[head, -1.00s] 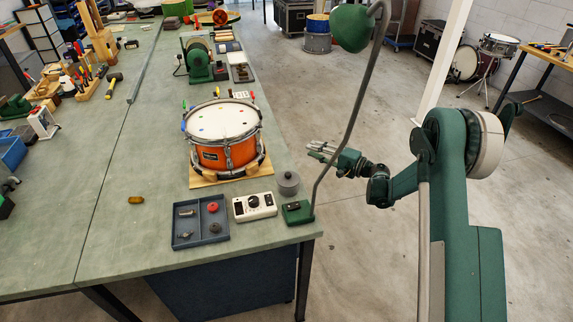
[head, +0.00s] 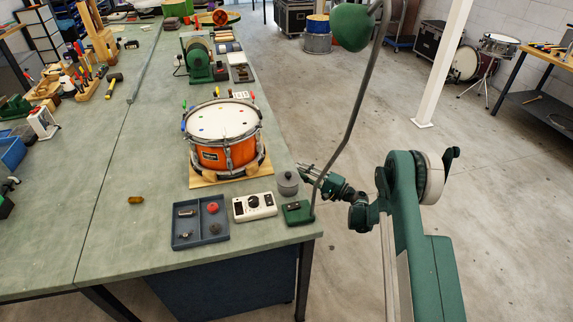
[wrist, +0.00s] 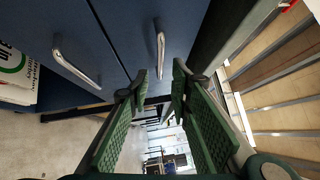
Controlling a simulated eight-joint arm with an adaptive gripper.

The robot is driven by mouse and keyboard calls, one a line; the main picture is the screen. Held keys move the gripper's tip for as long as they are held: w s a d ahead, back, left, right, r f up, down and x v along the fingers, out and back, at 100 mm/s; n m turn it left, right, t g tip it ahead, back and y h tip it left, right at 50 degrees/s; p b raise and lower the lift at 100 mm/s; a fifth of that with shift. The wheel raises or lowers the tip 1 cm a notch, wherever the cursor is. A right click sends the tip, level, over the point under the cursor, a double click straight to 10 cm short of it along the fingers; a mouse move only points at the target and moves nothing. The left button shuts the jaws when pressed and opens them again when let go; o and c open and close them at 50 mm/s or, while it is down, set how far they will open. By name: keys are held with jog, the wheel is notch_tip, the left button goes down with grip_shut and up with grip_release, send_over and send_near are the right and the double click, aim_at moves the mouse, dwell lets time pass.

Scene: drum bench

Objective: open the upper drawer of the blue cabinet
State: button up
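The blue cabinet (head: 235,290) stands under the near end of the bench; its drawer fronts are hidden in the head view. The wrist view is turned on its side and shows two dark blue drawer fronts with silver bar handles. The handle nearer the bench edge (wrist: 160,48), which looks like the upper drawer's, lines up with the gap between my fingertips. The other handle (wrist: 77,66) is to its left. Both drawers look shut. My gripper (wrist: 158,76) is open and empty, fingers on either side of the handle's near end; contact is unclear. In the head view my gripper (head: 304,171) is beside the bench's right edge, partly behind the lamp stem.
The lamp's stem (head: 345,130) rises from its green base (head: 298,212) at the bench corner. A grey lidded pot (head: 287,183), a white control box (head: 254,207) and an orange drum (head: 228,155) stand nearby. The floor (head: 400,50) to the right is mostly clear.

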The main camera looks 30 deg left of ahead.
jog(key=a+r+b, duration=0.1)
jog(key=a+b, duration=0.1)
jog(key=a, duration=0.5)
jog(key=shift+a, duration=0.35)
dwell(0.4)
jog(key=shift+c, duration=0.4)
grip_shut()
